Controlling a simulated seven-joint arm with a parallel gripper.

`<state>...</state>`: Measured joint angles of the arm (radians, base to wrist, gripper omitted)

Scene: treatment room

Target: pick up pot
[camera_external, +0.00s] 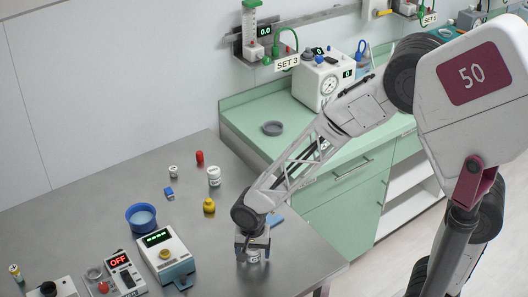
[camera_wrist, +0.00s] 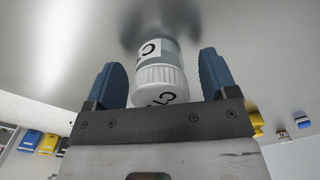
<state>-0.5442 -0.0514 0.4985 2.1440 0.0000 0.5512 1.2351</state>
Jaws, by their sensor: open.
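A small white pot (camera_wrist: 161,82) with a ribbed cap and dark lettering on its label stands between the two blue fingers of my gripper (camera_wrist: 160,72) in the wrist view. The fingers are apart, with a gap on each side of the pot. In the external view my gripper (camera_external: 253,243) points down at the front right of the steel table, around the pot (camera_external: 254,257). The fingers partly hide the pot there.
The steel table (camera_external: 90,225) also holds a blue bowl (camera_external: 141,216), a white device with a green display (camera_external: 163,255), a yellow pot (camera_external: 209,205), a white pot (camera_external: 214,176) and a red item (camera_external: 200,158). A green counter (camera_external: 250,115) stands behind.

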